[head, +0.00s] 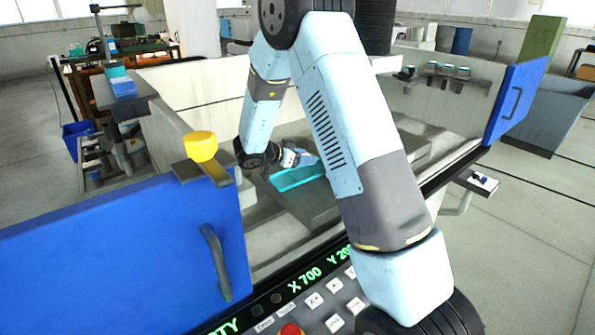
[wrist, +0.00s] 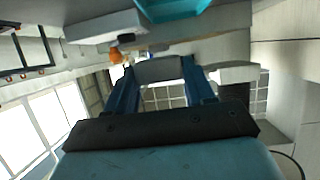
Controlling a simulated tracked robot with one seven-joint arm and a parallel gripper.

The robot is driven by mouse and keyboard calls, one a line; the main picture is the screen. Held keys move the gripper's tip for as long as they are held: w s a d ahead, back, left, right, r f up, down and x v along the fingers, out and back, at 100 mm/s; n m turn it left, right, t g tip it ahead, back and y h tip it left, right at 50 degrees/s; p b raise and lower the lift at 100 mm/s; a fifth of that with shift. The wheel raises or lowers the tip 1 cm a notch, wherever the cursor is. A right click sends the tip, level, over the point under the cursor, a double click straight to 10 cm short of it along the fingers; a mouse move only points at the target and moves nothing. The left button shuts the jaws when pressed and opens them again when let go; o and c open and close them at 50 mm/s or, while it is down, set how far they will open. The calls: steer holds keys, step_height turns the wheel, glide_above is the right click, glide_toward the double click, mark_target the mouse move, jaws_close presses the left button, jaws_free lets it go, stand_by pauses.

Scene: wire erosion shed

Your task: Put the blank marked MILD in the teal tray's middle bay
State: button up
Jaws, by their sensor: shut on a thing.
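The teal tray (head: 300,177) lies inside the open machine tank, partly hidden behind my arm. It also shows upside down at the top edge of the wrist view (wrist: 170,8). My gripper (head: 308,159) is at the tray's far side in the head view, low and close to it; I cannot tell how high above it. In the wrist view its two blue fingers are shut on a grey metal block (wrist: 158,70). No marking on the block is readable, so I cannot confirm MILD. The tray's bays are not distinguishable.
Tank walls (head: 180,140) surround the tray. Open blue doors stand at the left (head: 110,250) and right (head: 515,100). A yellow cap (head: 200,146) stands on the near left wall. A shelf with several small items (head: 440,72) is on the right wall. A control panel (head: 320,300) is in front.

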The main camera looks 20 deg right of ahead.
mark_target(300, 175)
steer(key=w+f, duration=0.1)
steer(key=f, duration=0.1)
steer(key=w+f, duration=0.1)
steer(key=w, duration=0.1)
steer(key=shift+a+f, duration=0.1)
steer(key=shift+f, duration=0.3)
step_height(300, 175, down, 3)
steer(key=shift+w, duration=0.1)
steer(key=shift+f, duration=0.4)
